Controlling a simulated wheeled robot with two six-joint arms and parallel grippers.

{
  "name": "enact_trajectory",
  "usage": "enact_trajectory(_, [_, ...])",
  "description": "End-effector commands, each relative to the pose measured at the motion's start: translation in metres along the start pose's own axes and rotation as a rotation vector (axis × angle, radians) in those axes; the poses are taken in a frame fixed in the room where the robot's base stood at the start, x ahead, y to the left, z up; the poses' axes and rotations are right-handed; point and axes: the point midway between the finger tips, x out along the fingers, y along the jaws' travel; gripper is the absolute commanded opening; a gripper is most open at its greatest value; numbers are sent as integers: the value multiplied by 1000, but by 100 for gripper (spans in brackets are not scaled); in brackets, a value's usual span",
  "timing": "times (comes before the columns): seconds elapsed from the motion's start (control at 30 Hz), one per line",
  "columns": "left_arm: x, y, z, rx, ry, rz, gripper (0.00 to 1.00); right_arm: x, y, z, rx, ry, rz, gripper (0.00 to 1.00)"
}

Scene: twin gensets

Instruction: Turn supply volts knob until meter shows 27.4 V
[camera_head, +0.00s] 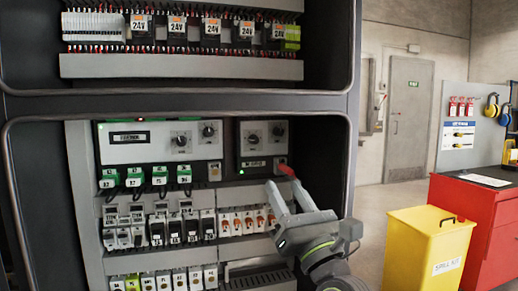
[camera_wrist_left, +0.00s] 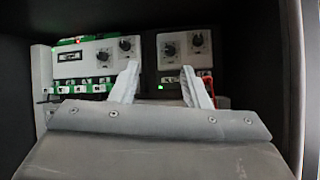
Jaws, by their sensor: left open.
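A white-faced unit (camera_head: 155,142) in the lower cabinet bay has a dark display (camera_head: 129,138) and two black knobs (camera_head: 180,141). Labels and readings are too small to read, so I cannot tell which knob is the supply volts one. My left gripper (camera_head: 283,187) is open and empty, below the dark unit. In the left wrist view its fingers (camera_wrist_left: 162,84) spread below the dark unit's knobs (camera_wrist_left: 182,45), apart from them. My right gripper is not in view.
A red part (camera_head: 286,170) sits near the fingertips. Rows of breakers (camera_head: 175,228) and red-topped devices (camera_head: 240,220) lie below the units. The cabinet frame (camera_head: 350,120) bounds the bay on the right. A yellow bin (camera_head: 410,250) and red cabinet (camera_head: 480,225) stand outside.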

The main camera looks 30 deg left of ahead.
Motion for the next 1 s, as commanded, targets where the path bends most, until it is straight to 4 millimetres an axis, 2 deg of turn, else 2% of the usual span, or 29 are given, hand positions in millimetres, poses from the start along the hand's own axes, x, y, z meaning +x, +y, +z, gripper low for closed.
enact_trajectory(0.1, [3,-9,3,-124,123,-15,42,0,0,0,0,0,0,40])
enact_trajectory(0.2, [2,-15,3,-172,183,-25,42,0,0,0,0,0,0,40])
enact_trajectory(0.43, [12,-17,2,-190,204,-28,42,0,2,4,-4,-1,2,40])
enact_trajectory(0.6, [33,-17,-2,-186,202,-26,42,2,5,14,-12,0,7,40])
enact_trajectory(1.0, [90,-19,-14,-184,202,-26,42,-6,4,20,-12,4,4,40])
